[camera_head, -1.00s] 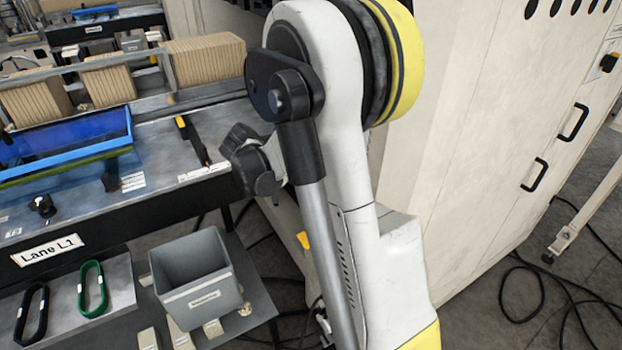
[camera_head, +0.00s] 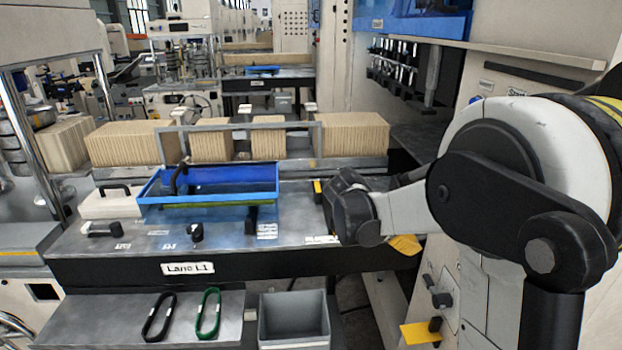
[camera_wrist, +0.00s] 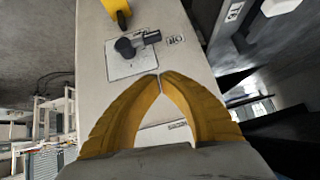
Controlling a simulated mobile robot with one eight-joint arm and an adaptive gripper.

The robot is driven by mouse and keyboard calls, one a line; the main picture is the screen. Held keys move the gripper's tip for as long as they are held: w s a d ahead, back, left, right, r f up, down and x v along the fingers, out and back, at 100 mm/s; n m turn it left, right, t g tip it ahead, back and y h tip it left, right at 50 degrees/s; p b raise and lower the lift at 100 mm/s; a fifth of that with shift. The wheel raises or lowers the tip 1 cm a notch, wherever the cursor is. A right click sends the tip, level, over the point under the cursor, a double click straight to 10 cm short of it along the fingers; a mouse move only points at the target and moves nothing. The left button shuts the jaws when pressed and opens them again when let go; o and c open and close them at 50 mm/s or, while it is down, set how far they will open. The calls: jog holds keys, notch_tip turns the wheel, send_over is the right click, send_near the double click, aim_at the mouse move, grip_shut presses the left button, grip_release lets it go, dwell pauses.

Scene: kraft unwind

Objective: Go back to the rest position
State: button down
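My gripper (camera_wrist: 160,77) shows in the wrist view with its two yellow fingers bowed and their tips meeting. Nothing is between them. Beyond the tips is a pale machine panel with a dark knob (camera_wrist: 126,47) on a light plate. In the head view my arm is folded at the right, in front of the pale machine. A bit of yellow beside my dark wrist joint looks like part of the fingers; the rest of the gripper is hidden.
A blue tray (camera_head: 152,200) sits on the Lane L1 bench (camera_head: 110,240). Kraft stacks (camera_head: 352,135) stand behind it. A yellow part (camera_head: 420,333) juts from the machine at lower right.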

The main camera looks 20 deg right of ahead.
jog(key=shift+a, duration=0.1)
jog(key=s+a+n+t+y+b, duration=0.1)
jog(key=s+a+n+t+y, duration=0.1)
jog(key=a+n, duration=0.5)
jog(key=s+a+f+n+t+y+b, duration=0.1)
jog(key=s+a+n+t+y+b, duration=0.1)
jog(key=s+a+n, duration=0.5)
jog(key=s+a+f+n+t+y+b, duration=0.1)
jog(key=s+a+n+t+y+b, duration=0.1)
jog(key=s+a+n+t+y, duration=0.2)
jog(key=s+a+n+y, duration=0.1)
jog(key=a+n, duration=0.2)
jog(key=a, duration=0.3)
jog(key=shift+s+a+f, duration=0.2)
jog(key=shift+s, duration=0.05)
